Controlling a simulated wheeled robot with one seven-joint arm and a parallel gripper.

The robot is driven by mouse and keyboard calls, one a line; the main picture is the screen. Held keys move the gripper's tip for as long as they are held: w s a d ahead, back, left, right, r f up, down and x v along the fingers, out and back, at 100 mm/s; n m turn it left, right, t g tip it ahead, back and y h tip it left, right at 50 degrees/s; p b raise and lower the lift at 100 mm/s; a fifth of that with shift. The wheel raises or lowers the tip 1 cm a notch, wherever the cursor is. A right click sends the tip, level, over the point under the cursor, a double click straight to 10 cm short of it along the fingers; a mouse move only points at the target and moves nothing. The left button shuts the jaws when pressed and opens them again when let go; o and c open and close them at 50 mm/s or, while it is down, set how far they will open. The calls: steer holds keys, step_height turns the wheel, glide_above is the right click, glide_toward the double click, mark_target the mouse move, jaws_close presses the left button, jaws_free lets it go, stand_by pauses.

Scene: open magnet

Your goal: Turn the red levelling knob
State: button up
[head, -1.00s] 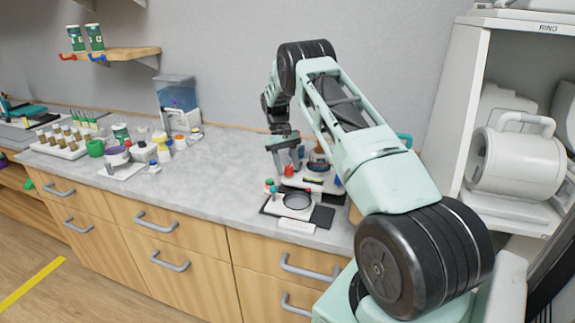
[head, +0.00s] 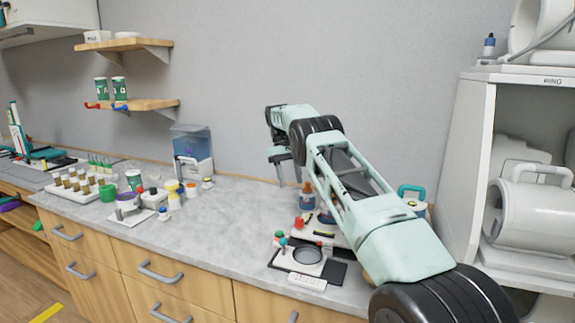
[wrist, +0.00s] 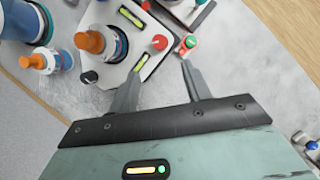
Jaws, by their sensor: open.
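The red levelling knob (head: 298,222) stands on a white plate (head: 299,236) on the counter. In the wrist view the red knob (wrist: 159,41) shows a pale mark on top, and a black knob (wrist: 90,77) is on the same plate. Yellow-green bubble levels (wrist: 131,17) are set in the plate. My gripper (head: 289,184) is open and empty, pointing down above the counter. In the wrist view my gripper (wrist: 160,74) has its fingers apart, with the red knob beyond the tips and between their lines. The fingers do not touch it.
A black-edged stand with a round dish (head: 307,255) and small red and green knobs sits in front. A white cabinet (head: 474,130) rises at the right.

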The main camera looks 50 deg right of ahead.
steer(key=p+v, duration=0.4)
steer(key=p, duration=0.4)
steer(key=shift+r, duration=0.25)
steer(key=shift+p, duration=0.35)
